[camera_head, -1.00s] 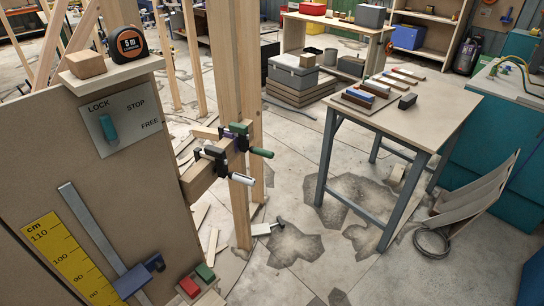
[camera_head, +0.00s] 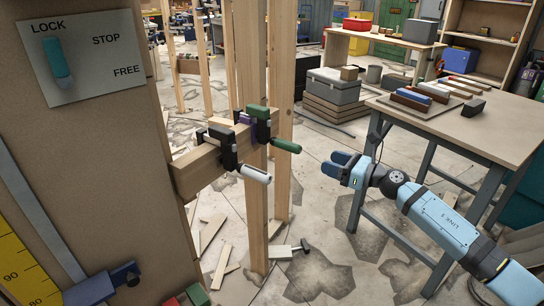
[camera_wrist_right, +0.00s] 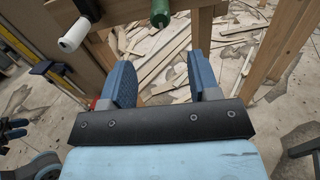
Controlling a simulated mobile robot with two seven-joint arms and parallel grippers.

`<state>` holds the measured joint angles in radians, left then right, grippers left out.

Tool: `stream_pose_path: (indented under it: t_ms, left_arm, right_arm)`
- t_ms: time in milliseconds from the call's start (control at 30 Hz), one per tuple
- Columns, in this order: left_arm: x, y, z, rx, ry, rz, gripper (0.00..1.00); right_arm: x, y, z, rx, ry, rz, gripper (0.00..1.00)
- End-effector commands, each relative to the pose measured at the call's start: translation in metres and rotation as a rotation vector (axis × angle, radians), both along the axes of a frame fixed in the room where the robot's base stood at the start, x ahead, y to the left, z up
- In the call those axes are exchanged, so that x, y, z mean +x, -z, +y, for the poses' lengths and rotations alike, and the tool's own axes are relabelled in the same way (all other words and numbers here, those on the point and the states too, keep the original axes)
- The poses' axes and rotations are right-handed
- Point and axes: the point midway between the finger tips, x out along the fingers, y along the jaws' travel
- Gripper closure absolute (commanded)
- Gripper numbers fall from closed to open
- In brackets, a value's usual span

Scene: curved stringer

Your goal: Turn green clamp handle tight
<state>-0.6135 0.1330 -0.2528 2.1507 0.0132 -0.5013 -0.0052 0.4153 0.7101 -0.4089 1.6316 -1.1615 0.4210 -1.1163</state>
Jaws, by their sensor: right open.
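The green clamp handle (camera_head: 287,145) sticks out to the right from a clamp (camera_head: 259,122) on the wooden beam, near an upright post. It also shows at the top of the right wrist view (camera_wrist_right: 160,12). A second clamp (camera_head: 223,145) beside it has a white handle (camera_head: 254,174). My right gripper (camera_head: 333,165) is open and empty, to the right of the green handle and a little lower in the head view, apart from it. In the right wrist view its two blue fingers (camera_wrist_right: 160,58) are spread, with the green handle beyond them.
The wooden beam (camera_head: 195,172) joins a brown panel (camera_head: 105,150) at left and upright posts (camera_head: 283,80). A workbench (camera_head: 500,122) with several blocks stands behind my right arm. Wood scraps (camera_head: 223,265) lie on the floor. Floor shows between the gripper and handle.

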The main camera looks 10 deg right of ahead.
Motion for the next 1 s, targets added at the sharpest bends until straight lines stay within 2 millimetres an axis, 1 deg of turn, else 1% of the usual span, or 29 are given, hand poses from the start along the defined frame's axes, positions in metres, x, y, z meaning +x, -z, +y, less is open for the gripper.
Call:
stream_pose_path:
  t_ms: [67, 167, 367, 500, 700, 833, 1000]
  left_arm:
    - [0.000, 0.000, 0.000, -0.001, 0.001, -0.001, 0.57]
    - [0.000, -0.004, 0.000, -0.001, 0.001, -0.006, 0.57]
    - [0.000, -0.005, 0.000, 0.000, 0.001, -0.008, 0.57]
    - [0.000, -0.001, 0.000, 0.003, 0.001, -0.002, 0.57]
    - [-0.001, 0.004, 0.000, 0.005, 0.001, 0.005, 0.57]
    - [-0.001, 0.003, 0.000, 0.002, 0.001, 0.002, 0.57]
    - [0.000, 0.000, 0.000, 0.000, 0.000, -0.004, 0.57]
  right_arm:
    - [0.004, -0.001, -0.001, -0.027, -0.002, -0.015, 0.44]
    - [0.011, -0.003, 0.006, -0.028, -0.002, -0.017, 0.44]
    - [0.039, -0.004, 0.031, -0.024, -0.002, -0.017, 0.44]
    - [0.062, -0.004, 0.052, -0.022, -0.001, -0.016, 0.44]
    - [0.088, -0.003, 0.077, -0.022, -0.001, -0.015, 0.44]
    - [0.098, -0.002, 0.086, -0.023, -0.001, -0.014, 0.44]
    - [0.103, -0.001, 0.091, -0.024, -0.001, -0.012, 0.44]
